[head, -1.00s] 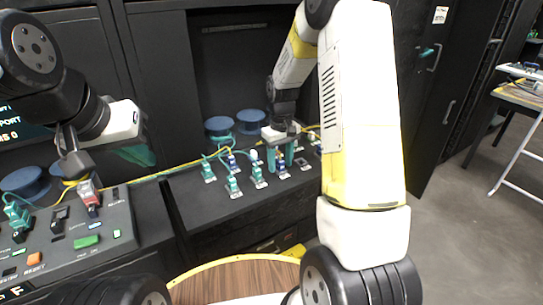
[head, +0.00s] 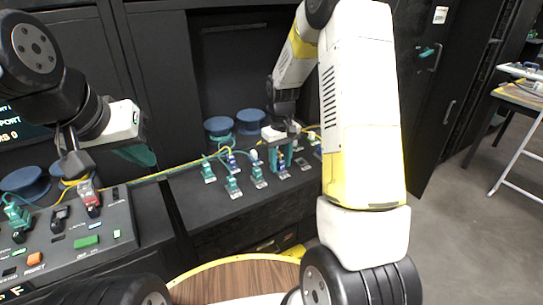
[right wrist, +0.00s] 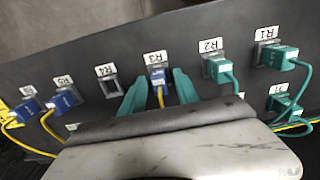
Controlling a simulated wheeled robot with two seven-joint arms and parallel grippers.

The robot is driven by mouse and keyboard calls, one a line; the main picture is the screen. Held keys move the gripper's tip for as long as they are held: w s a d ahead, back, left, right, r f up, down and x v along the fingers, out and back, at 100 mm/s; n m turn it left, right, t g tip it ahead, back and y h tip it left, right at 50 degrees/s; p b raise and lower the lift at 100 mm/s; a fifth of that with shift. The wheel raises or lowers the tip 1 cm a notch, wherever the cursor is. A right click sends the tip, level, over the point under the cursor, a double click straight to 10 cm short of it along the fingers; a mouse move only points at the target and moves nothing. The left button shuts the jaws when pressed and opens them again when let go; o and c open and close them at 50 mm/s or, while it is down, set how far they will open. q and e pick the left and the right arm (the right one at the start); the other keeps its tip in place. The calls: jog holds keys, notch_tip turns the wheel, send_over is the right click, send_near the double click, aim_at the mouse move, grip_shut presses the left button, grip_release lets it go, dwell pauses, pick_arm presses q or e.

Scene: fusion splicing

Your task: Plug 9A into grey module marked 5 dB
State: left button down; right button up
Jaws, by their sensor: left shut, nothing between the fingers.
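My right gripper (head: 280,160) is over the dark patch panel. In the right wrist view its teal fingers (right wrist: 158,95) stand apart on both sides of a blue plug (right wrist: 157,78) with a yellow cable, seated at the port marked R3. A gap shows between each finger and the plug. My left gripper (head: 70,158) is shut and empty above the console at left, beside a red-and-grey piece (head: 89,197) standing there. A dark piece (head: 60,214) stands to its left. I cannot read a 9A or 5 dB mark on anything.
Teal plugs sit at R1 (right wrist: 275,58) and R2 (right wrist: 216,68); a blue plug sits at R5 (right wrist: 64,98). The R4 socket (right wrist: 109,86) is empty. Yellow and teal cables trail close by. Blue round spools (head: 250,116) stand behind the panel. The console (head: 120,222) has several buttons.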

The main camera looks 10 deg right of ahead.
aim_at(280, 161)
grip_shut()
dwell(1.0)
jog(key=shift+r, duration=3)
